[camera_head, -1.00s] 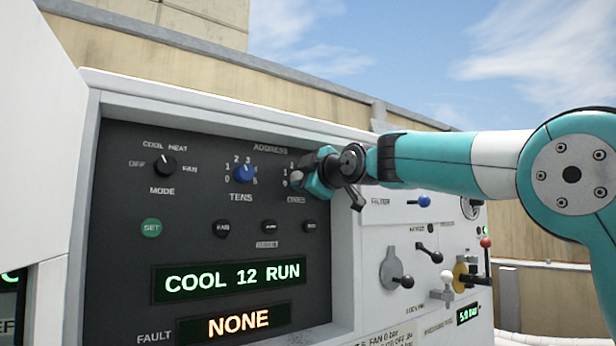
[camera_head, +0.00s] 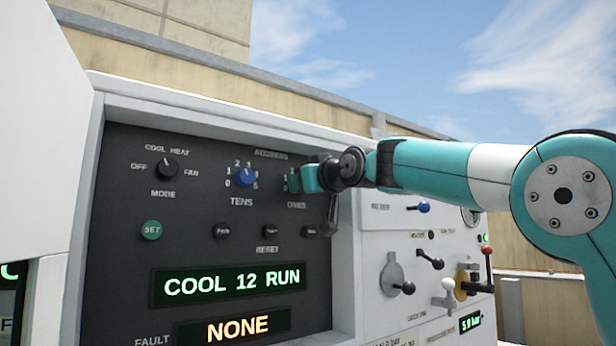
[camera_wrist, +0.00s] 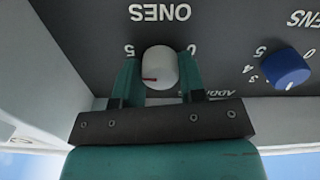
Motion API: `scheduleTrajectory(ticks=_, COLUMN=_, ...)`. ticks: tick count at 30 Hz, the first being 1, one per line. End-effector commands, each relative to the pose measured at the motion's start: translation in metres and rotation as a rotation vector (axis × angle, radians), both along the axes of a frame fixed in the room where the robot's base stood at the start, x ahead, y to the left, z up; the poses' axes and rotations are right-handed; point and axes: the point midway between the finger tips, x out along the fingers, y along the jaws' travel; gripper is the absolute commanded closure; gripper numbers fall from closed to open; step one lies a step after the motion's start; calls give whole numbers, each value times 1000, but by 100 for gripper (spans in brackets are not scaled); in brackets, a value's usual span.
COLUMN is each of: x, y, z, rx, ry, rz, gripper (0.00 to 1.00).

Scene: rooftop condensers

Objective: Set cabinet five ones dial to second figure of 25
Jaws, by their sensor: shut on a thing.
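The ones dial is a pale grey round knob (camera_wrist: 159,68) with a red pointer line, under the upside-down word ONES in the wrist view. The red line lies toward the left side of the knob there; the figure it points at is hidden. My gripper (camera_wrist: 161,77) is shut on this knob, one teal finger on each side. In the head view my gripper (camera_head: 298,180) covers the knob. The blue tens dial (camera_head: 244,177) stands to the left of it and also shows in the wrist view (camera_wrist: 287,68). The display (camera_head: 230,283) reads COOL 12 RUN.
Below the dials are a green SET button (camera_head: 151,231) and several dark buttons. A black mode knob (camera_head: 167,169) sits at the far left. The fault display (camera_head: 235,326) reads NONE. The panel's raised right frame (camera_head: 345,260) and several levers lie to the right.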

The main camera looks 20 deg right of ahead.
Motion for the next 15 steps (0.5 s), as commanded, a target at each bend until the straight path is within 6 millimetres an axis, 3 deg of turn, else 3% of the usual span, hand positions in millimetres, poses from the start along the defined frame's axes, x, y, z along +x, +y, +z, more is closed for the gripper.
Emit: scheduleTrajectory(ticks=15, x=-2, y=1, z=7, rx=267, ry=69, rz=4, gripper=86)
